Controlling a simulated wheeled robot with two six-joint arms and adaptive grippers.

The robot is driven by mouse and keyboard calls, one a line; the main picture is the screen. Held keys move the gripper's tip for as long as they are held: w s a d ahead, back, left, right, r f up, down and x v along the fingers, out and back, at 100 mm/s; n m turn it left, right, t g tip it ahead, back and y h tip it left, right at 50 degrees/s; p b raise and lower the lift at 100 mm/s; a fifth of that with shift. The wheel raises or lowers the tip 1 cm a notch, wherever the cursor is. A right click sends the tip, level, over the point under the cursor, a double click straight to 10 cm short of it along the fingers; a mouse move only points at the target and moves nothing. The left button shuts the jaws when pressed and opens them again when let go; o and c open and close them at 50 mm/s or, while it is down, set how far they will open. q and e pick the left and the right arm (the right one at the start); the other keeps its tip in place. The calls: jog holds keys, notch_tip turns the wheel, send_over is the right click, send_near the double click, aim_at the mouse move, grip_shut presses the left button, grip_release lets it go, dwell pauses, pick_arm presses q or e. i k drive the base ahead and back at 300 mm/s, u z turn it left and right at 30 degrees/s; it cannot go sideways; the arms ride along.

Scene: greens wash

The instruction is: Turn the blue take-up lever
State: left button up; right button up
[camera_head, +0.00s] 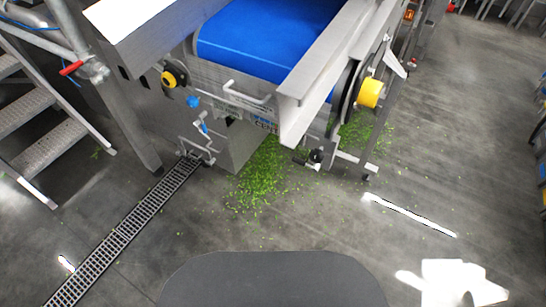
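A blue star-shaped knob or handle (194,102) sits on the left side of the conveyor frame, below a yellow-capped roller end. A second small blue handle (204,127) is lower, on thin pipework beside a grey box. Both are small, and I cannot tell for sure which one is the take-up lever. The conveyor (262,38) has a wide blue belt between steel side rails. Neither of my grippers shows in the head view.
Green leaf scraps (262,178) lie on the floor under the conveyor end. A floor drain grate (122,232) runs at left, near metal steps (45,140). A red-handled valve (71,68) is at upper left. The floor in front of the conveyor is mostly clear.

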aim_at(204, 114)
jog(key=u, duration=0.45)
jog(key=k, duration=1.05)
jog(key=z, duration=0.4)
jog(key=i, duration=1.55)
jog(key=u, duration=0.7)
